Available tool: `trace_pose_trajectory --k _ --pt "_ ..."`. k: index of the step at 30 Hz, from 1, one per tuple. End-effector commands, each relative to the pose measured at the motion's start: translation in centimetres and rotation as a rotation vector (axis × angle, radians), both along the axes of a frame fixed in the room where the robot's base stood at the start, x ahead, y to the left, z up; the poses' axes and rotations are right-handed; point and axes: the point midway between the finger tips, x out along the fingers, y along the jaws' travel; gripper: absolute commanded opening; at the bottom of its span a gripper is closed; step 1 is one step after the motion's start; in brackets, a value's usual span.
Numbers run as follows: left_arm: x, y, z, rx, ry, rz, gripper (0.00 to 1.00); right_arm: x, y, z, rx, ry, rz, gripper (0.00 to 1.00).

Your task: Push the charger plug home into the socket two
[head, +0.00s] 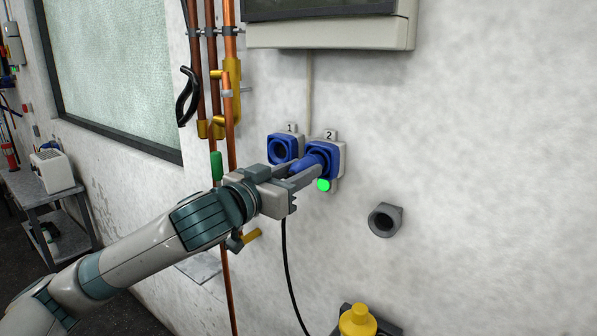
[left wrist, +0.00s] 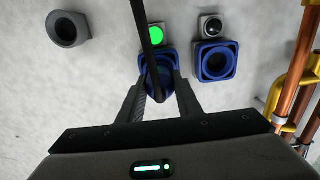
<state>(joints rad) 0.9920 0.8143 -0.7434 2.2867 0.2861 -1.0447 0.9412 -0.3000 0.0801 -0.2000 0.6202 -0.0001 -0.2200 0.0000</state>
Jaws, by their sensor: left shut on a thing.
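Socket two (head: 340,158) is a blue socket on a pale plate on the wall, with a "2" tag above it. The blue charger plug (head: 308,163) sits at the mouth of socket two, its front hidden by the socket. A green light (head: 323,185) glows just below this socket, and it also shows in the left wrist view (left wrist: 156,37). My left gripper (head: 296,176) is shut on the plug; in the left wrist view its fingers (left wrist: 160,92) flank the plug, with a black cable running across. My right gripper is not in view.
Empty socket one (head: 280,149) is just left of socket two. Copper pipes (head: 229,130) run down the wall further left. A grey round holder (head: 384,220) sticks out at lower right, above a yellow object (head: 357,321). A grey cabinet (head: 330,35) hangs above.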

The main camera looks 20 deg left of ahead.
Motion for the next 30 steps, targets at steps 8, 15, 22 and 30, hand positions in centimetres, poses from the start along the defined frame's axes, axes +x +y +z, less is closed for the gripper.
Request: trace_pose_trajectory --k 8,15,22,30 --pt "0.5 -0.2 0.0 -0.001 -0.001 0.000 0.00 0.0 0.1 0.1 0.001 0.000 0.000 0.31" --pt "0.8 -0.3 0.1 -0.001 -0.001 0.000 0.00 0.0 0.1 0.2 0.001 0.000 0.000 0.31" --pt "1.2 -0.4 0.1 -0.001 -0.001 0.000 0.00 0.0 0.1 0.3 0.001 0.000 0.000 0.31" --pt "1.6 -0.6 0.1 -0.001 -0.001 0.000 0.00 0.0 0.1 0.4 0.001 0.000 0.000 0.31"
